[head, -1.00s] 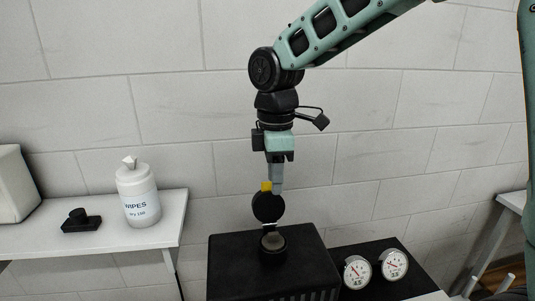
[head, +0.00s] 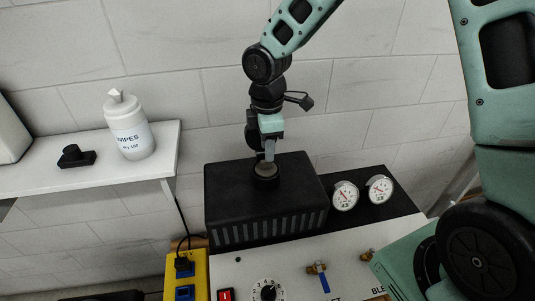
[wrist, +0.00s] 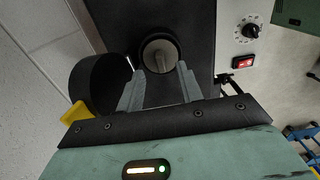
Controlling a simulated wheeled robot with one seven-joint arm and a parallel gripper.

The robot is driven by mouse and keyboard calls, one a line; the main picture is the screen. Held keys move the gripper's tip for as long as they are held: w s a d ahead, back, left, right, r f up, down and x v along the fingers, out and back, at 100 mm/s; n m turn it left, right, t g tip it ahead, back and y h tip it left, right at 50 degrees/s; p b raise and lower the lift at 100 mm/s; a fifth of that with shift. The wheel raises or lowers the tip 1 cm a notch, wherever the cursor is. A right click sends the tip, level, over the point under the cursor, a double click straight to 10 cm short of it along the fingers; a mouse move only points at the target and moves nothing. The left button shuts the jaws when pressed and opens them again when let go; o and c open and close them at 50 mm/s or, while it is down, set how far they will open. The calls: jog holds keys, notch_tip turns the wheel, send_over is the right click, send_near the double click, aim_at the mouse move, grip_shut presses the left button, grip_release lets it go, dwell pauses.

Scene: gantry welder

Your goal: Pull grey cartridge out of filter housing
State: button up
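The grey cartridge (wrist: 159,56) sits in the round black collar of the filter housing, its ridged top facing my gripper in the wrist view. The housing is on a black box (head: 250,200) in the head view; the collar (head: 265,181) is on its top. My gripper (wrist: 159,72) is open, its two fingers apart at the near left and right of the cartridge; I cannot tell whether they touch it. In the head view my gripper (head: 269,155) points down at the collar. A round black lid (wrist: 100,84) with a yellow tab (wrist: 76,114) stands open beside my fingers.
Two round gauges (head: 345,195) stand right of the box. A control panel (head: 300,262) with a dial and valves lies in front. A wipes tub (head: 130,128) and a black object (head: 74,157) are on the left shelf. The wall is close behind.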

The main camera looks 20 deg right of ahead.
jog(key=shift+f, duration=2)
grip_shut()
jog(key=shift+r+p, duration=0.2)
jog(key=shift+p, duration=0.15)
jog(key=shift+r+p, duration=3.2)
jog(key=shift+r, duration=0.4)
